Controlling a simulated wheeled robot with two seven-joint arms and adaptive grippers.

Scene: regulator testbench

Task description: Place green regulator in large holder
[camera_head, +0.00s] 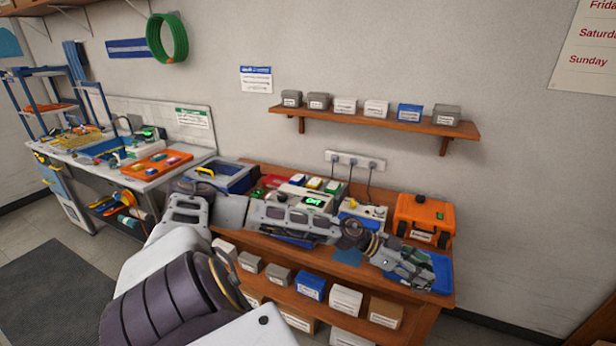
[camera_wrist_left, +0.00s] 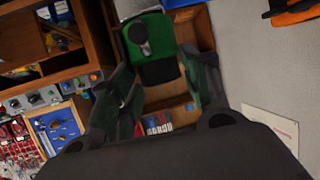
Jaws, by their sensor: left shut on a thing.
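My left arm reaches across the bench in the head view, and its gripper (camera_head: 412,272) is over the right end of the bench, by a blue tray (camera_head: 441,272). In the left wrist view the gripper (camera_wrist_left: 158,62) is shut on the green regulator (camera_wrist_left: 155,72), which has a dark grey round knob on top. The regulator sits between the two dark fingers. In the head view I cannot make the regulator out among the fingers. I cannot tell which thing is the large holder. My right gripper is not in view.
An orange case (camera_head: 424,218) stands behind the gripper at the bench's right end. A test unit with a lit green display (camera_head: 313,202) stands mid-bench. A blue bin (camera_head: 228,178) is at its left. Small labelled boxes line the wall shelf (camera_head: 388,122) and the shelf below.

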